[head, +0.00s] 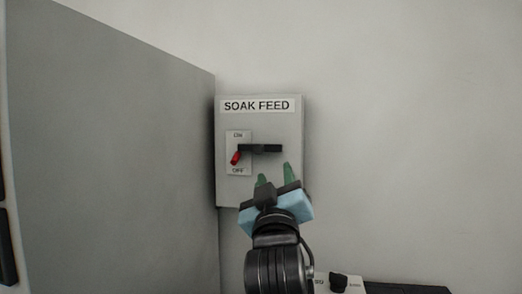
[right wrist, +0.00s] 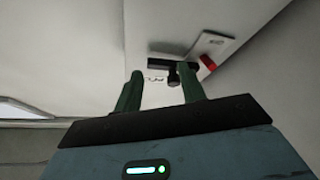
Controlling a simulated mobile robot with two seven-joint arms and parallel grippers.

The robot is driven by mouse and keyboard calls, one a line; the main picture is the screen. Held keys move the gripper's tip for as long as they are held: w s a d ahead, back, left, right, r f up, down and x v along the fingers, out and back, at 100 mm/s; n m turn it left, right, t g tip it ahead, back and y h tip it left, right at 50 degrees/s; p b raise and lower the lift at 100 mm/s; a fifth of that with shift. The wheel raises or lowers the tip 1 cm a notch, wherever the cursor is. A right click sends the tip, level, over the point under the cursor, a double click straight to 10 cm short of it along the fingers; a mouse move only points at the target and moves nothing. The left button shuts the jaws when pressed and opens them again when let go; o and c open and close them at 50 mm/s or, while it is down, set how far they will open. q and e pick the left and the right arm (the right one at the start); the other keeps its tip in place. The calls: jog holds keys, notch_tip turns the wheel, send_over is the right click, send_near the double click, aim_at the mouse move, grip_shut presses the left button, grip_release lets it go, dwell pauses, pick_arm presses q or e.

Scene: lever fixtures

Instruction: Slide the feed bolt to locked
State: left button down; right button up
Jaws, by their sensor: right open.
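The feed panel (head: 227,186) is a grey box labelled SOAK FEED on the wall. The bolt (head: 272,149) is a black horizontal bar across its middle; in the right wrist view the bolt (right wrist: 173,76) shows a short black knob sticking out. A red lever (head: 236,157) sits at the bar's left end on a plate marked ON and OFF; it also shows in the right wrist view (right wrist: 207,62). My right gripper (head: 275,174) is open and empty, just below the bolt. In its wrist view, the knob appears between the green fingers (right wrist: 161,90), nearer the right one. Contact cannot be told.
A large grey cabinet side (head: 120,150) stands close to the panel's left. The wall (head: 410,140) to the right is bare. A dark, low item (head: 405,289) and a white labelled piece with a black knob (head: 338,283) lie at the bottom right.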

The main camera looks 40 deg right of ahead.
aim_at(258, 151)
jog(key=s+a+r+m+g, duration=0.1)
jog(key=a+r, duration=0.1)
jog(key=a, duration=0.4)
jog(key=p+x, duration=0.1)
jog(key=x, duration=0.5)
jog(key=shift+w+d+r, duration=0.1)
jog(key=shift+d, duration=0.4)
pick_arm(q)
jog(key=shift+w+a+r+t, duration=0.1)
jog(key=shift+w+r+t, duration=0.2)
jog(key=shift+w+r, duration=0.8)
pick_arm(e)
jog(key=shift+w+d+r, duration=0.15)
jog(key=shift+w+d, duration=0.2)
jog(key=shift+w, duration=0.1)
pick_arm(q)
jog(key=shift+s, duration=0.1)
pick_arm(e)
grip_shut()
